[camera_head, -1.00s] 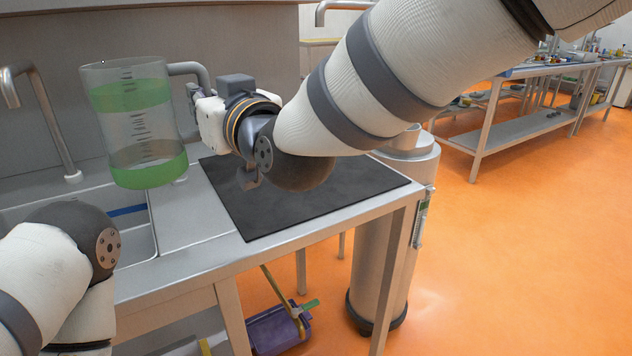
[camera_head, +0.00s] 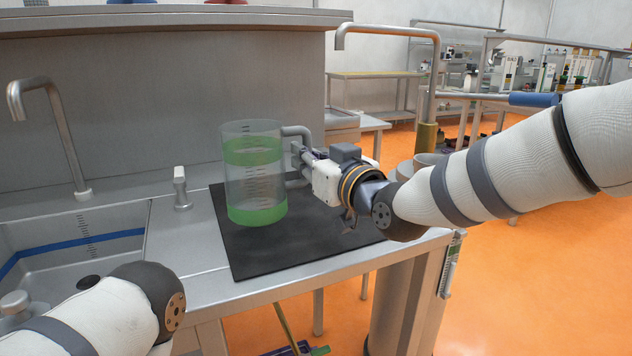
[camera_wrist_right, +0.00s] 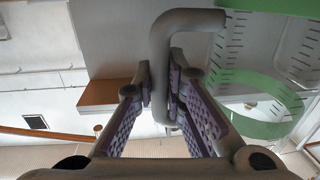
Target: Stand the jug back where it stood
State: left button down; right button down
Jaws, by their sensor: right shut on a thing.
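The clear jug (camera_head: 253,180), with green bands and measuring marks, is upright above the left part of the black mat (camera_head: 262,258). I cannot tell whether its base touches the mat. My right gripper (camera_head: 304,160) is to the right of the jug and shut on its grey handle. In the right wrist view the jug's handle (camera_wrist_right: 158,65) runs between the lilac finger pads of the gripper (camera_wrist_right: 162,100), and the jug's body (camera_wrist_right: 262,75) is at the right. Only a link of my left arm shows at lower left; its gripper is out of view.
A sink (camera_head: 75,262) with a tap (camera_head: 52,125) lies left of the mat. A small metal fitting (camera_head: 181,190) stands between sink and mat. A back panel (camera_head: 150,95) rises behind the counter. The front of the mat is clear.

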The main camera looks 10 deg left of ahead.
jog(key=shift+w+d+f, duration=0.15)
jog(key=shift+w+f, duration=0.25)
jog(key=shift+f, duration=1.6)
jog(key=c, duration=1.6)
grip_release()
jog(key=shift+f, duration=0.1)
jog(key=shift+c, duration=0.2)
pick_arm(q)
jog(key=shift+s+f, duration=0.25)
